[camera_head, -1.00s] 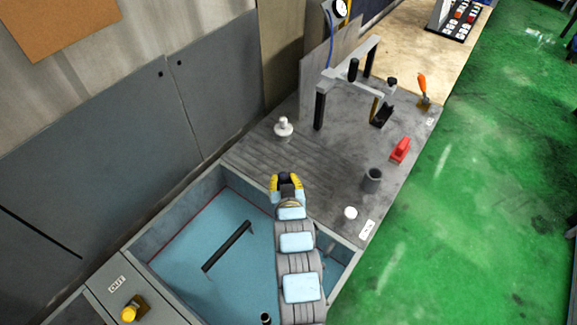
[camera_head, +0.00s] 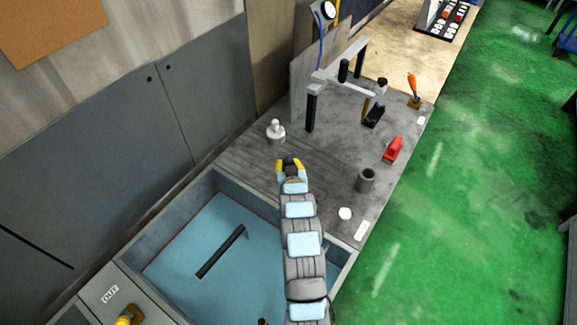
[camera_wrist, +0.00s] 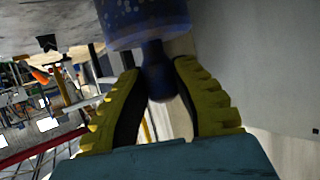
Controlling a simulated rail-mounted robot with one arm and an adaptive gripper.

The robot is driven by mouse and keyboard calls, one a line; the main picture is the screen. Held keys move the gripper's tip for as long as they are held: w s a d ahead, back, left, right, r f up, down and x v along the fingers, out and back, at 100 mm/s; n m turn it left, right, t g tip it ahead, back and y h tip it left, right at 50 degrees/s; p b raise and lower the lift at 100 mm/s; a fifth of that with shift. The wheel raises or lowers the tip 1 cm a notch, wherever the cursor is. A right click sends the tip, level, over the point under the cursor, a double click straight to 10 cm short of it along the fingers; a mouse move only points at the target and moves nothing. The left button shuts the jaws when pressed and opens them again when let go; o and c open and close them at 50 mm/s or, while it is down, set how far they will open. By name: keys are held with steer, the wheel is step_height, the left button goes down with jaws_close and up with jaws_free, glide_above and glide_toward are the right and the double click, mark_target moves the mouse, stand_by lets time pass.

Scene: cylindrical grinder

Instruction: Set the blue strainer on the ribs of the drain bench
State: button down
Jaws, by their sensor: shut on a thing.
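The blue strainer (camera_wrist: 148,25) shows in the wrist view at the top, as a dark blue, perforated body with a narrower stem. My gripper (camera_wrist: 158,90) has its yellow fingers shut on that stem. In the head view my gripper (camera_head: 290,165) is over the near part of the grey drain bench, and the strainer is hidden there. The bench's ribs (camera_head: 243,158) run across its left part, beside and under my gripper. I cannot tell from these views how high the strainer is above the ribs.
A white-knobbed piece (camera_head: 275,132) stands on the bench just beyond my gripper. A grey cup (camera_head: 366,180), a white disc (camera_head: 345,213) and a red block (camera_head: 393,149) are to the right. A metal frame (camera_head: 311,108) stands behind. The blue-floored basin (camera_head: 200,235) lies in front.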

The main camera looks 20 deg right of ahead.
steer(key=shift+w+d+f+p, duration=0.2)
steer(key=shift+w+d+f, duration=0.2)
steer(key=shift+w+f, duration=0.85)
steer(key=shift+w+d+f+p, duration=0.15)
steer(key=shift+w+d+f, duration=0.35)
steer(key=shift+f, duration=1.4)
steer(key=shift+w+d+f+p, duration=0.25)
steer(key=shift+w+f, duration=0.8)
steer(key=shift+f, duration=0.5)
steer(key=shift+f, duration=0.15)
steer(key=c, duration=1)
jaws_free()
steer(key=shift+r, duration=0.2)
